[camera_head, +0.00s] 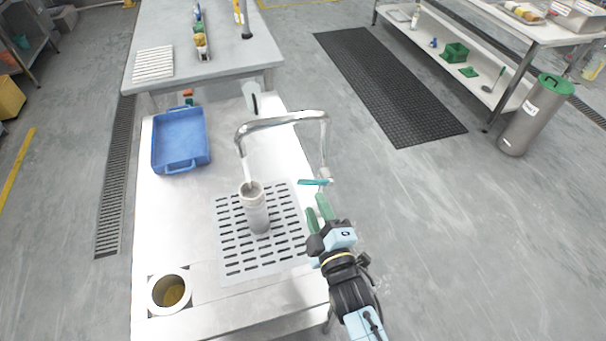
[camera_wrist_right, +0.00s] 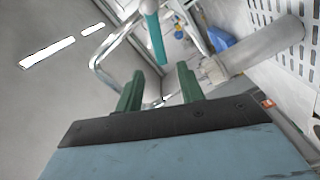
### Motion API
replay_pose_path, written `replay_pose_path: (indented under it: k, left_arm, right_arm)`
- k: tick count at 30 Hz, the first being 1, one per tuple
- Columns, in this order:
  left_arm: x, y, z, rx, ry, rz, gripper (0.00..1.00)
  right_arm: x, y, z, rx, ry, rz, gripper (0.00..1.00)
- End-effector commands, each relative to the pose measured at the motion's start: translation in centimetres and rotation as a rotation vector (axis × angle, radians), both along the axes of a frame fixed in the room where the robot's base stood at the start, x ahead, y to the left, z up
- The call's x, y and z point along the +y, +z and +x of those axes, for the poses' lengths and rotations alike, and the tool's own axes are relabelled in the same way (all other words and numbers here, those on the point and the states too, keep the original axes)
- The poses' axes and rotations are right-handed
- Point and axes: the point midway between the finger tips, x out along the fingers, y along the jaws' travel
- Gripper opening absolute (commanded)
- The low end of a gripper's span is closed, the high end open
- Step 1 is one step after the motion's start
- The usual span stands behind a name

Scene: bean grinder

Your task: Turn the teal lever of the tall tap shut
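The tall tap (camera_head: 283,121) is a chrome arch on the right side of the metal counter; its spout runs down into a grey cylindrical container (camera_head: 256,212). The teal lever (camera_head: 315,182) sits low on the tap's right upright and lies sideways in the head view. My right gripper (camera_head: 318,207) is just below the lever, its green fingers apart and empty. In the right wrist view the teal lever (camera_wrist_right: 154,38) is ahead of the open fingers (camera_wrist_right: 159,85), apart from them as far as I can tell. My left gripper is not in view.
The container stands on a slotted drain plate (camera_head: 232,251). A blue tray (camera_head: 181,140) lies at the back left of the counter. A round opening with brown contents (camera_head: 171,292) is at the front left.

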Motion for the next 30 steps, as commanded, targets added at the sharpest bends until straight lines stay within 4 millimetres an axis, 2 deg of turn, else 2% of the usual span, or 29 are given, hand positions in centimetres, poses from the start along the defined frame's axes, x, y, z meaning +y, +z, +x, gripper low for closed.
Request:
replay_pose_path:
  k: [1, 6, 13, 19, 28, 30]
  left_arm:
    - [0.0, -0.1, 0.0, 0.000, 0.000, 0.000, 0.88]
    - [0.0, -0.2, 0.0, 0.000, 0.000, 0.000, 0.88]
    - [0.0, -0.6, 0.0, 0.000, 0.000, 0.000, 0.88]
    - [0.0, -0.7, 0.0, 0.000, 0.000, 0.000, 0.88]
    - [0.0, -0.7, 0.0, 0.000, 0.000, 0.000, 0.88]
    - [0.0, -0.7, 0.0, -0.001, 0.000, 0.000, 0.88]
  right_arm:
    - [0.4, 0.1, 1.3, -0.004, -0.001, 0.002, 0.38]
    - [1.5, 0.1, 4.7, 0.000, -0.001, 0.004, 0.38]
    - [2.6, 0.0, 8.2, 0.001, -0.001, 0.003, 0.38]
    - [3.0, 0.0, 9.5, 0.003, -0.001, 0.002, 0.38]
    - [3.1, 0.0, 9.6, 0.004, -0.001, 0.003, 0.38]
    - [3.1, 0.0, 9.6, 0.004, -0.001, 0.003, 0.29]
